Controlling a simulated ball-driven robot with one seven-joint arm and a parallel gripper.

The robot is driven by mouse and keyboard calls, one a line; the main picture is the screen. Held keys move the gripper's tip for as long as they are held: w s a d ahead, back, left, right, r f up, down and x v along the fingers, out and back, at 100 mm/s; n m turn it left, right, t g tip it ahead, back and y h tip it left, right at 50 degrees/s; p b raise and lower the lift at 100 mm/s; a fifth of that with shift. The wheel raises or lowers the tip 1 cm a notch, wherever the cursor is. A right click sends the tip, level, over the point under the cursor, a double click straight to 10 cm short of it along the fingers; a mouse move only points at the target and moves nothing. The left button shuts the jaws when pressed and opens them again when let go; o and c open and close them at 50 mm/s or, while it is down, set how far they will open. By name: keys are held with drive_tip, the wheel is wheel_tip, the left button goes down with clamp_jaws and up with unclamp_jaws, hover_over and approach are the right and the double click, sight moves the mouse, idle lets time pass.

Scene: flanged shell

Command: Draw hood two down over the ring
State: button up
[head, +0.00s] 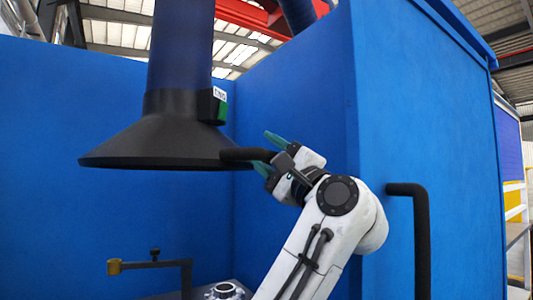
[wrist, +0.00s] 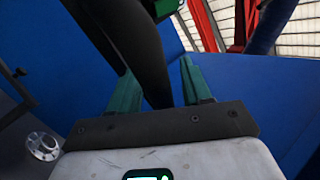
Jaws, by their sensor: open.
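The hood (head: 160,145) is a black cone hanging under a dark blue duct, with a small green-and-white tag on its right side. A black handle (head: 240,154) sticks out to the right from its rim. My gripper (head: 264,151) is open, with one teal finger above the handle and one below it. In the wrist view the dark handle (wrist: 146,60) runs between the two open fingers of my gripper (wrist: 158,75). A metal flanged ring (head: 225,291) sits well below the hood, at the bottom edge; a round flange (wrist: 42,146) also shows at lower left in the wrist view.
Blue panels (head: 295,110) enclose the hood behind and to the right. A black bracket with a brass-coloured end (head: 114,267) stands at lower left. A black bent bar (head: 420,235) projects from the right panel beside my arm. The space directly under the hood is open.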

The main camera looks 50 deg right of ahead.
drive_tip(key=b+v, duration=0.3)
drive_tip(key=v, duration=0.7)
drive_tip(key=shift+s, duration=0.15)
drive_tip(key=shift+f, duration=0.1)
idle(0.3)
